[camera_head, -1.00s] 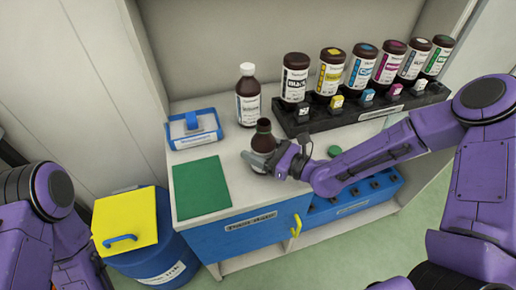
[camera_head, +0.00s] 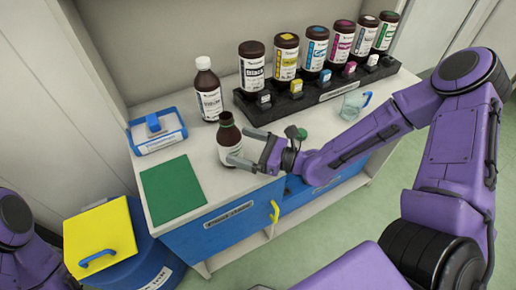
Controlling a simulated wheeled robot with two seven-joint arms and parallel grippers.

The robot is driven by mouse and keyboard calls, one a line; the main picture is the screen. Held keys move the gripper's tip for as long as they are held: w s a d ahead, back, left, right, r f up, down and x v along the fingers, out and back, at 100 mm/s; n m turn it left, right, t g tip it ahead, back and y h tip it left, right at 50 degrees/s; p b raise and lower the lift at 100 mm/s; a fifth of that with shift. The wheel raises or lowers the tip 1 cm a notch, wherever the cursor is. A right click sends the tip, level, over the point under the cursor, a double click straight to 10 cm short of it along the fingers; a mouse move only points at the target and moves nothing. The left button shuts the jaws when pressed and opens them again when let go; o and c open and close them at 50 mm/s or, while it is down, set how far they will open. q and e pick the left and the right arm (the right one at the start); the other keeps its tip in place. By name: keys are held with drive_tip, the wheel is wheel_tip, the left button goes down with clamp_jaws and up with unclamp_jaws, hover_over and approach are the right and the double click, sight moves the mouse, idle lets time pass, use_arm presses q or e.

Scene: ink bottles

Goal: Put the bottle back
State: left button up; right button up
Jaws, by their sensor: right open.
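An uncapped brown bottle (camera_head: 229,138) with a white label stands upright on the white counter, right of the green mat (camera_head: 172,189). My right gripper (camera_head: 249,153) is open beside the bottle, on its right; one finger reaches in front of its lower part. I cannot tell whether that finger touches it. A taller brown bottle with a white cap (camera_head: 206,92) stands behind it. A round green cap (camera_head: 302,134) lies on the counter behind my right wrist. My left gripper is out of view.
A black rack (camera_head: 257,117) holds several labelled ink bottles along the back. A blue-and-white box (camera_head: 157,134) sits at the left. A clear jug with a blue handle (camera_head: 353,105) stands at the right. A blue bin with a yellow lid (camera_head: 101,233) is on the floor.

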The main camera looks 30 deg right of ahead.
drive_tip(key=p+v, duration=0.1)
drive_tip(key=v, duration=0.5)
drive_tip(key=shift+s+d, duration=0.1)
